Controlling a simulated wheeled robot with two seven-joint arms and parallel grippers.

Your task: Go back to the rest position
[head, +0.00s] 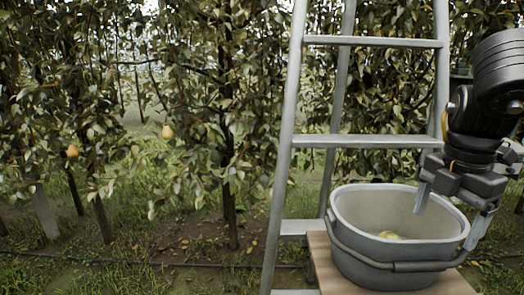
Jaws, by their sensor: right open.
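My right gripper (450,215) is at the right of the head view, its fingers pointing down at the bucket. The fingers are spread apart, with nothing seen between them. One finger reaches over the inside of the grey bucket (350,248) and the other is by its right rim; I cannot tell whether either touches it. A yellow-green pear (389,235) lies in the bucket, partly hidden by the front wall. My left gripper is out of view.
The bucket stands on a wooden board (325,268) by a grey ladder (287,130). Pear trees fill the background, with a pear (168,132) and another pear (73,151) hanging at left. A dark hose (130,262) runs along the ground. The left foreground is open.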

